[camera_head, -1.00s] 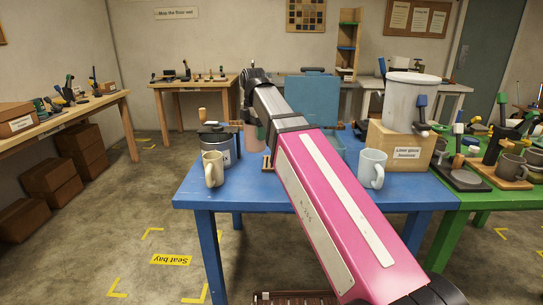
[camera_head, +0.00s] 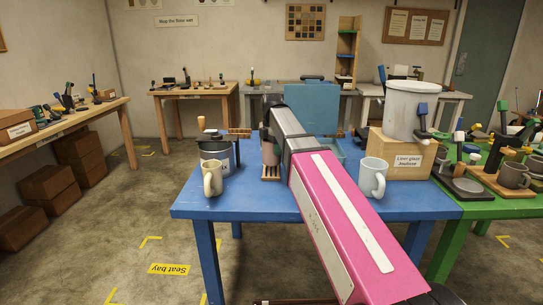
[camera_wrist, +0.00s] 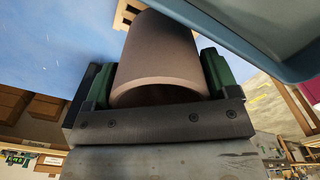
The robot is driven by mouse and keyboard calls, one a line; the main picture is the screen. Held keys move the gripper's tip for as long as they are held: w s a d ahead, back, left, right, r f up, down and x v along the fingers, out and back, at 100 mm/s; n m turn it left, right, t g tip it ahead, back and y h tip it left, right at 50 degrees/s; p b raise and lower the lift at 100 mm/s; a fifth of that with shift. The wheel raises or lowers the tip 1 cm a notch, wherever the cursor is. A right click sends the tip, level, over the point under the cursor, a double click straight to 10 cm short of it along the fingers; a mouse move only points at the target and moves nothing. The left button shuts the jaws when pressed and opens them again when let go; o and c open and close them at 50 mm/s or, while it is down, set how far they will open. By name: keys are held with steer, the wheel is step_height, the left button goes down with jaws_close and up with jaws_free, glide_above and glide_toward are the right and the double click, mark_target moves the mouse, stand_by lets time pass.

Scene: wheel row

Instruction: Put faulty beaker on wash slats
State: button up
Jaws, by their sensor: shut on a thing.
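The faulty beaker is most likely the pinkish-brown cup (camera_head: 270,154) in my gripper. In the wrist view the cup (camera_wrist: 160,48) shows its open rim toward the camera, between two green finger pads. My gripper (camera_wrist: 157,80) is shut on its sides. In the head view my gripper (camera_head: 269,137) is partly hidden by my arm. The small wooden wash slats (camera_head: 270,174) lie on the blue table just below the cup, and one edge of the slats (camera_wrist: 124,14) shows past it in the wrist view. I cannot tell whether cup and slats touch.
A cream mug (camera_head: 212,180) and a grey pot (camera_head: 222,150) stand left of the slats. A pale blue mug (camera_head: 372,177) stands to the right, near a wooden box (camera_head: 405,150) bearing a white bucket (camera_head: 410,108). A blue case (camera_head: 313,108) stands behind.

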mark_target(272, 155)
steer(key=shift+f, duration=1.7)
steer(key=shift+f, duration=0.15)
steer(key=o, duration=0.8)
step_height(272, 155, up, 12)
